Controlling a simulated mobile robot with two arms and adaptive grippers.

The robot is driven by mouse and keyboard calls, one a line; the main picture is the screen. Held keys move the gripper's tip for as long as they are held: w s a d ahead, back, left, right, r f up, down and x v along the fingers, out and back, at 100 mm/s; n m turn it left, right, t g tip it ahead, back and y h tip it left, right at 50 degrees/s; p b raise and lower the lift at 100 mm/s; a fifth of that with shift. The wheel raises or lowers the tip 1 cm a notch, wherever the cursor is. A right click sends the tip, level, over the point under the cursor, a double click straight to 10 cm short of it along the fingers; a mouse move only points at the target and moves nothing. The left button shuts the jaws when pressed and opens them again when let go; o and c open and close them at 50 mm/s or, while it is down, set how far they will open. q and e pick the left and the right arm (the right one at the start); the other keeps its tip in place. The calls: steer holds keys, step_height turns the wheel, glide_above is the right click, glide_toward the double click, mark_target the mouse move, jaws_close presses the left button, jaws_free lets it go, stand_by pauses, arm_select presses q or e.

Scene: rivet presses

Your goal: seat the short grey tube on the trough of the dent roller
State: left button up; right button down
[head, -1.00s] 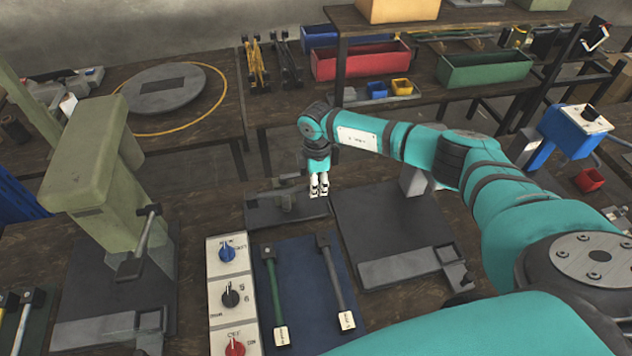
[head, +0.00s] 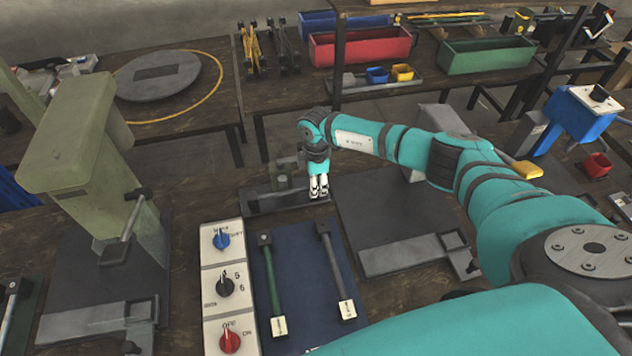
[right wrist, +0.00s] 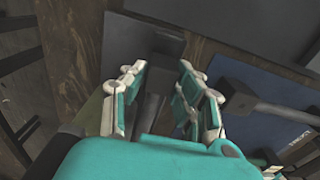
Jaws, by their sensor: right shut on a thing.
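My right gripper (head: 319,188) points down at the right end of the small dark grey dent roller (head: 262,201), behind the blue mat. In the right wrist view the fingers (right wrist: 160,98) are close about a dark grey bar-like piece (right wrist: 151,108), which looks like the short grey tube. Most of it is hidden by the fingers and my wrist. A grey plate (right wrist: 132,45) with a raised block lies just beyond the fingers. I cannot tell whether the tube touches the trough. My left gripper is not in view.
A blue mat (head: 300,300) bears a green-handled and a grey-handled tagged tool. A switch panel (head: 221,285) stands left of it. A green press (head: 80,140) rises at left. A flat dark plate (head: 385,215) lies right of the gripper.

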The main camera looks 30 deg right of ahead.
steer(key=shift+f+b, duration=0.4)
steer(key=shift+f, duration=0.3)
stand_by(0.5)
steer(key=c, duration=0.9)
jaws_free()
step_height(320, 180, up, 12)
steer(key=shift+s, duration=0.1)
